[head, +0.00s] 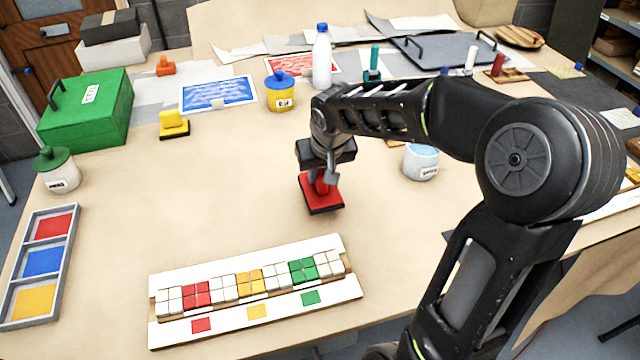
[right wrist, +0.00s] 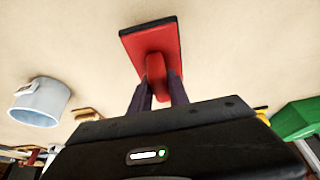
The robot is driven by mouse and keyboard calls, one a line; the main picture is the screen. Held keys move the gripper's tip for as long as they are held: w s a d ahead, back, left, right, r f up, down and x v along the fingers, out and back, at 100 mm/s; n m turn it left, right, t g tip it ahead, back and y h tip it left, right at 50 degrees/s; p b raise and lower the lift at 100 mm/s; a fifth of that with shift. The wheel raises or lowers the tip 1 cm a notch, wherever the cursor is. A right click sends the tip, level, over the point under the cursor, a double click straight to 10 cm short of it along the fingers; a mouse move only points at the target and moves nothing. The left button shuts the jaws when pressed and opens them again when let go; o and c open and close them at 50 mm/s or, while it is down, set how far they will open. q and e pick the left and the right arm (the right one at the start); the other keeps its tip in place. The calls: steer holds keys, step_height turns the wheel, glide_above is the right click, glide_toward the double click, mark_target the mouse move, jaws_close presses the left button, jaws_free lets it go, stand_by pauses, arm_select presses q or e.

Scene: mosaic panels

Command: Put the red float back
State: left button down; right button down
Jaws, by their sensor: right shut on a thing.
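The red float (head: 322,198), a flat red block with a dark base and a red grip on top, is in the middle of the table in the head view. My right gripper (head: 322,176) comes down from above and is shut on its grip. In the right wrist view, the two dark fingers hold the float (right wrist: 150,42) by its narrow handle. I cannot tell whether its base touches the table or hangs just above it. My left gripper is not in view.
A mosaic panel (head: 165,331) with coloured tiles lies in front. A three-colour tray (head: 75,236), yellow float (head: 173,126) and green box (head: 85,118) are left. A yellow pot (head: 281,97) and white bottle (head: 322,60) stand behind; a grey-white pot (head: 421,168) stands right.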

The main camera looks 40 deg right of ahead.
mark_target(320, 184)
steer(key=shift+f, duration=1.85)
steer(key=shift+f, duration=0.25)
steer(key=c, duration=1.3)
jaws_free()
steer(key=shift+r, duration=0.1)
steer(key=shift+o, duration=0.2)
steer(key=shift+r, duration=0.3)
steer(key=v, duration=1.1)
steer(key=shift+s+r, duration=0.25)
steer(key=shift+r, duration=0.05)
